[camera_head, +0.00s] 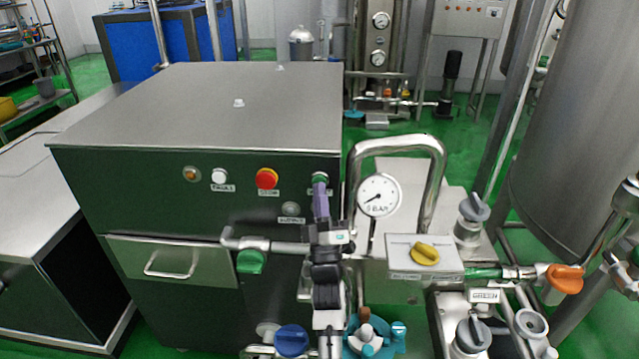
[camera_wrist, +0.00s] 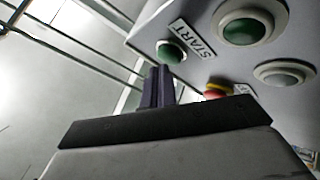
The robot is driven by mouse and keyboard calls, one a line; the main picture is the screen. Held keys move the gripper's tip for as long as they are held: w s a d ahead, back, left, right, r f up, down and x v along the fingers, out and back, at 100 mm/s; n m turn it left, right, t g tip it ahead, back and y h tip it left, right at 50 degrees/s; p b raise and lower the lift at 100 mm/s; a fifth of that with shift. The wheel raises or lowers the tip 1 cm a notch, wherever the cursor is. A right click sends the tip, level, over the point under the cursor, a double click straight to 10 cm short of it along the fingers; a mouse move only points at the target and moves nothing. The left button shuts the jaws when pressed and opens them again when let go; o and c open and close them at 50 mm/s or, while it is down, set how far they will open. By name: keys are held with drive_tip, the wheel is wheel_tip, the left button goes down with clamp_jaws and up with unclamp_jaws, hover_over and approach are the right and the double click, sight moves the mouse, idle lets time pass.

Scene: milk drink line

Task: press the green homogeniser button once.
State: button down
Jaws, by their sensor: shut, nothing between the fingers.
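The green homogeniser button (camera_head: 319,177) sits at the right end of the button row on the dark front panel of the steel-topped homogeniser cabinet (camera_head: 200,100). In the wrist view the green button (camera_wrist: 170,52) is beside a START label. My gripper (camera_head: 320,188) is in front of the panel, its fingers pointing at the button and partly covering it in the head view. In the wrist view the purple fingers of my gripper (camera_wrist: 158,70) are closed together and empty, with their tips just below and left of the button. I cannot tell whether they touch it.
A red stop button (camera_head: 267,178) and a white button (camera_head: 220,176) are left of the green one; a grey button (camera_head: 291,209) is below. A pressure gauge (camera_head: 379,196), a curved steel pipe (camera_head: 438,165) and a yellow-knobbed box (camera_head: 425,254) stand close on the right.

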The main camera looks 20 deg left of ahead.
drive_tip(key=shift+w+a, duration=0.1)
drive_tip(key=shift+w, duration=0.3)
idle(0.3)
drive_tip(key=shift+s, duration=0.15)
drive_tip(key=shift+s+d+b, duration=0.25)
drive_tip(key=shift+s+b, duration=0.1)
drive_tip(key=shift+s, duration=0.3)
drive_tip(key=s, duration=0.2)
drive_tip(key=s+d, duration=0.1)
drive_tip(key=s, duration=0.2)
drive_tip(key=shift+d+b, duration=0.15)
drive_tip(key=shift+b, duration=0.25)
drive_tip(key=shift+w, duration=0.1)
idle(0.5)
